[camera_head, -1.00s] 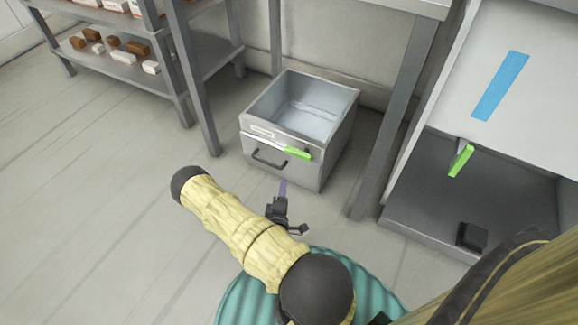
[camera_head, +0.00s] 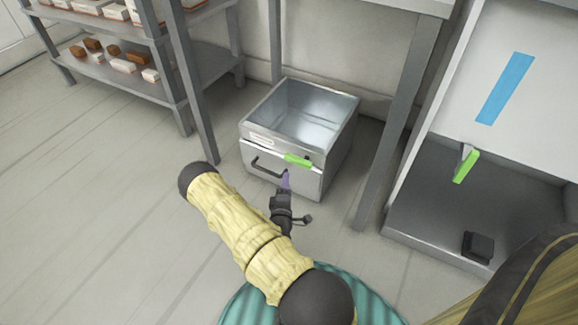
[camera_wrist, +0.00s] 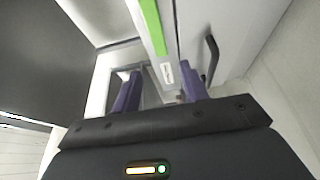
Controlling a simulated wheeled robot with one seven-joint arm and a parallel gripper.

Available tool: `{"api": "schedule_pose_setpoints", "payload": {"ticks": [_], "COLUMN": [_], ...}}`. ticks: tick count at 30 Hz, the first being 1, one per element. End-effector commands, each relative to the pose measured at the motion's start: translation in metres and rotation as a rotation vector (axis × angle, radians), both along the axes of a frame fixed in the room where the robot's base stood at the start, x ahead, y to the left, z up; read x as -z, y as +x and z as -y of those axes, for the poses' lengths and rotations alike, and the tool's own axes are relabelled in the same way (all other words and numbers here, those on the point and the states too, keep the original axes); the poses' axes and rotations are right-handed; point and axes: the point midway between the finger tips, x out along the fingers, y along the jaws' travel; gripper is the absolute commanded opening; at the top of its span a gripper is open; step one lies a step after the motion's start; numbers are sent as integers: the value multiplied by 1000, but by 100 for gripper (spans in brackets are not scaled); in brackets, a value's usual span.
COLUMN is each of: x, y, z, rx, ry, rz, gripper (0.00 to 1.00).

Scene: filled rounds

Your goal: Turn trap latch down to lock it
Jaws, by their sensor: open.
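The trap is a grey metal box (camera_head: 300,190) with an open top, standing on the floor. Its green latch (camera_head: 298,160) lies roughly sideways across the upper front, at the right of the front face. My gripper (camera_head: 287,179) is just in front of the box, below the latch. In the wrist view the latch's green strip (camera_wrist: 151,22) runs down from the top edge toward the gap between my two purple fingers (camera_wrist: 158,90). The fingers are apart with nothing held. I cannot tell whether they touch the latch.
A black handle (camera_head: 268,167) sits on the box front, left of the latch; it also shows in the wrist view (camera_wrist: 211,58). A table leg (camera_head: 392,140) stands close right. A cabinet with another green latch (camera_head: 466,166) is farther right. Shelves (camera_head: 150,85) stand left.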

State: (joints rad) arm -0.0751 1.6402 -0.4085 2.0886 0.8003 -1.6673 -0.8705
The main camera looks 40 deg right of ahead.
Motion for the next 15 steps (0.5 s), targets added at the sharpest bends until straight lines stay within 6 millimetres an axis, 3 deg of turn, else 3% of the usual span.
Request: {"api": "schedule_pose_setpoints", "payload": {"ticks": [15], "x": [3], "y": [63], "z": [63], "rx": [0], "ry": [0], "rz": [3], "gripper": [44]}}
